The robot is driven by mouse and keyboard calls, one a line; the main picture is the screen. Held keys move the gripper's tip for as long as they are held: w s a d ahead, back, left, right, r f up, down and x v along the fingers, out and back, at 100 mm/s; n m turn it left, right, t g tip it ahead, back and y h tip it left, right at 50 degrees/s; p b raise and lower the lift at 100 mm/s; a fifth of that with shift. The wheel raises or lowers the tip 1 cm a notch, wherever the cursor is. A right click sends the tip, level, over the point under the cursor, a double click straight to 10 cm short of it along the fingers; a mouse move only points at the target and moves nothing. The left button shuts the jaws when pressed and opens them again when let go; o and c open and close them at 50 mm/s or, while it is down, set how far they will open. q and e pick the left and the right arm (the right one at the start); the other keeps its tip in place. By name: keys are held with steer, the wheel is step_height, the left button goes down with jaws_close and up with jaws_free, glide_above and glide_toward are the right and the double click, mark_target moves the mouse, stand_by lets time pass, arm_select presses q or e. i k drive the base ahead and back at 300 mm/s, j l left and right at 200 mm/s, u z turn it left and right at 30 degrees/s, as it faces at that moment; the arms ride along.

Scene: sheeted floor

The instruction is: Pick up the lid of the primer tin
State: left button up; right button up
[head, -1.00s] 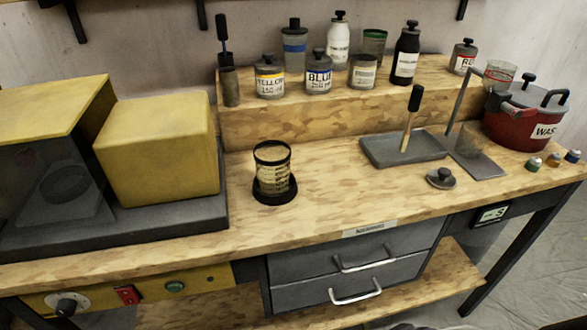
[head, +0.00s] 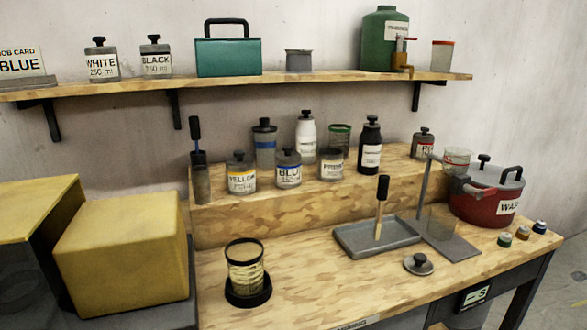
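A small grey tin (head: 331,164) with a white label that seems to read PRIMER stands on the raised wooden step, right of the blue tin (head: 288,170). No knobbed lid shows on it, unlike the tins beside it. A loose round grey lid with a black knob (head: 419,264) lies knob up on the bench top, in front of the grey tray (head: 377,237). Its surface carries no label that I can read. Neither of my grippers is in view.
A brush with a black handle (head: 381,207) stands in the tray. A stand with a clear cup (head: 441,222), a red WASTE-type pot (head: 487,196) and small caps are to the right. A mesh cup (head: 245,268) stands left. Bare bench lies between the mesh cup and lid.

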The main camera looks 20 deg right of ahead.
mark_target(417, 264)
steer(key=z, duration=1.35)
steer(key=i+l, duration=0.1)
steer(key=l, duration=0.2)
steer(key=i+l, duration=0.1)
steer(key=l, duration=0.2)
steer(key=i+l, duration=0.1)
steer(key=l, duration=0.2)
steer(key=i+l+u, duration=0.1)
steer(key=l, duration=0.25)
steer(key=i+l+u, duration=0.15)
steer(key=l, duration=0.2)
